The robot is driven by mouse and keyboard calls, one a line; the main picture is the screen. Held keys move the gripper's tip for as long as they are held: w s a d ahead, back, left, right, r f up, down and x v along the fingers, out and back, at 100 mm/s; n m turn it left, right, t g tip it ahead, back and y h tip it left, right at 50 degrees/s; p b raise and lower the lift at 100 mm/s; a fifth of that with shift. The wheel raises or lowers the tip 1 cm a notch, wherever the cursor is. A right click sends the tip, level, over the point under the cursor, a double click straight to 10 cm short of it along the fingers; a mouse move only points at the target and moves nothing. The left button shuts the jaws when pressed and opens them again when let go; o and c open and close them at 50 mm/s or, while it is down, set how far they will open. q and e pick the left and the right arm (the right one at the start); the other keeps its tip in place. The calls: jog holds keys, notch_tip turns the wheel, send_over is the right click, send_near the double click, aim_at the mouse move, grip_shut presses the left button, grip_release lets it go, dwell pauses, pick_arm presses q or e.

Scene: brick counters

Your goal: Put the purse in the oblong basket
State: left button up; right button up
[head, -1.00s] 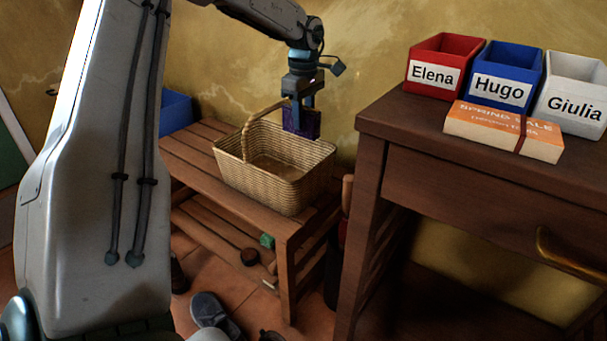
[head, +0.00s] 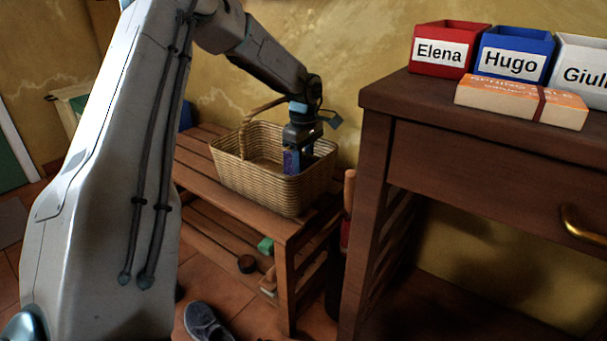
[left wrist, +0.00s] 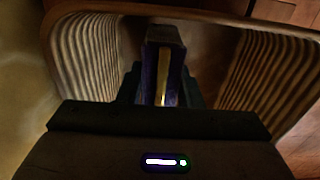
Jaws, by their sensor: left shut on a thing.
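The purse (head: 292,162) is a small dark blue-purple thing. My left gripper (head: 298,160) is shut on it and holds it down inside the wicker basket, below the rim at the right end. The oblong basket (head: 262,187) is woven, tan, with a raised handle, and stands on a slatted wooden bench. In the left wrist view the purse (left wrist: 163,65) shows between the fingers with a yellowish stripe, and the basket's walls (left wrist: 85,60) lie on both sides. Whether the purse touches the basket floor is hidden. My right gripper is not in view.
A dark wooden desk (head: 450,125) stands close at right, bearing red (head: 447,50), blue (head: 513,55) and white bins and an orange box (head: 520,100). A shoe (head: 207,323) lies on the floor.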

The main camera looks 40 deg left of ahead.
pick_arm(q)
notch_tip(320, 180, down, 3)
jog(key=shift+b, duration=0.35)
jog(key=shift+r, duration=0.15)
jog(key=shift+f, duration=0.2)
jog(key=o, duration=1)
jog(key=shift+r, duration=0.1)
